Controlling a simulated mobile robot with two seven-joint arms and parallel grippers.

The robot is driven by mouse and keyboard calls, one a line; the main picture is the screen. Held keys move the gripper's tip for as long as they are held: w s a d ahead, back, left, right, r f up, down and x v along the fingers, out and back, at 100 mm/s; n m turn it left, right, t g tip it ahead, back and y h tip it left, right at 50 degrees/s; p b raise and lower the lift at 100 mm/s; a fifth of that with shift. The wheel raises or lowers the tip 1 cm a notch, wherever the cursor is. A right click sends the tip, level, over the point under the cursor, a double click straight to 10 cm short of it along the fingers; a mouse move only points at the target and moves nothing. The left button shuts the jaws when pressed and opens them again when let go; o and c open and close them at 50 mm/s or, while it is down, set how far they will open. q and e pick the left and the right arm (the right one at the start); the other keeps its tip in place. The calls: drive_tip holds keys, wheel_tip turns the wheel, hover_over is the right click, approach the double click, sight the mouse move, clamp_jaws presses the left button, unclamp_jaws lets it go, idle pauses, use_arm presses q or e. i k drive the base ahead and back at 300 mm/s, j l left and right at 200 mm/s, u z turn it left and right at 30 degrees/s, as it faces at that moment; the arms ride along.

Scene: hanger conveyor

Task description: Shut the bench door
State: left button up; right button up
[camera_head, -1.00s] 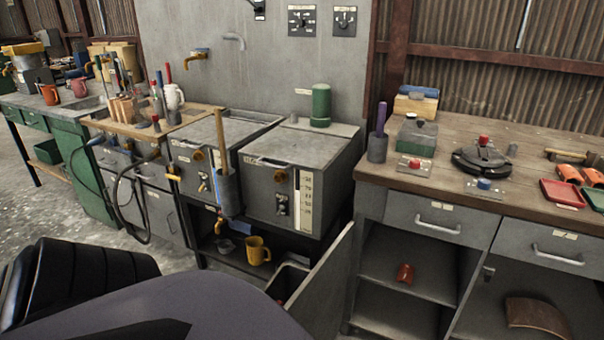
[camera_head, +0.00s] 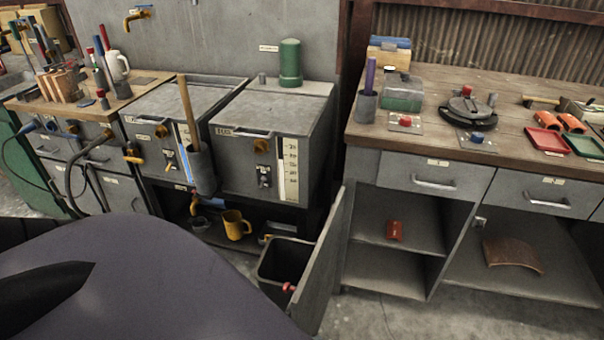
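The bench door (camera_head: 331,262) is a grey panel below the left end of the wooden-topped bench (camera_head: 355,138). It stands swung wide open, pointing out from the bench's left side toward me. A latch part (camera_head: 480,222) shows on the divider at the right of this opening. Neither gripper is in view; only a dark, rounded part of my own body fills the lower left.
Grey tanks (camera_head: 270,150) stand left of the bench. A curved brown sheet (camera_head: 513,254) lies in the right compartment. Floor in front of the bench is clear.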

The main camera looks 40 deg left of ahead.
sight(311, 299)
drive_tip(key=k+j, duration=0.1)
drive_tip(key=j, duration=0.9)
drive_tip(key=k+j, duration=0.15)
drive_tip(key=j, duration=0.35)
drive_tip(key=k+j, duration=0.1)
drive_tip(key=j, duration=0.4)
drive_tip(key=z, duration=0.2)
